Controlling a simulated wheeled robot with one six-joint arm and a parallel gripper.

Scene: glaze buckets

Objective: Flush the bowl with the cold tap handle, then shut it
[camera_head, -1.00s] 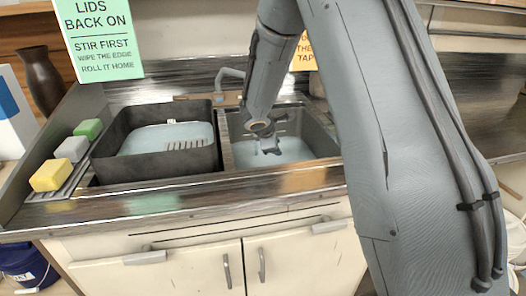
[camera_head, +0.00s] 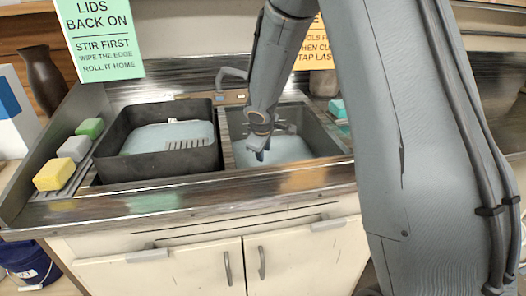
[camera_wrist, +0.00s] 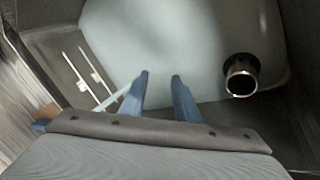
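My gripper (camera_head: 259,154) hangs over the right sink bowl (camera_head: 328,130), which holds pale blue-grey liquid. In the wrist view my gripper (camera_wrist: 160,78) has two blue fingers apart with nothing between them, so it is open. The grey tap spout (camera_head: 233,72) rises behind the sinks, left of my arm. A small blue mark shows by its base; I cannot tell which handle is the cold one or how it is turned. In the wrist view a chrome round tube end (camera_wrist: 241,74) stands right of the fingers, apart from them.
A dark basin (camera_head: 107,160) with similar liquid sits left of the bowl. Yellow (camera_head: 54,174), grey (camera_head: 75,148) and green (camera_head: 90,128) sponges lie on a rack at the left. A teal block (camera_head: 337,108) lies at the right. Pale thin rods (camera_wrist: 90,75) show in the wrist view.

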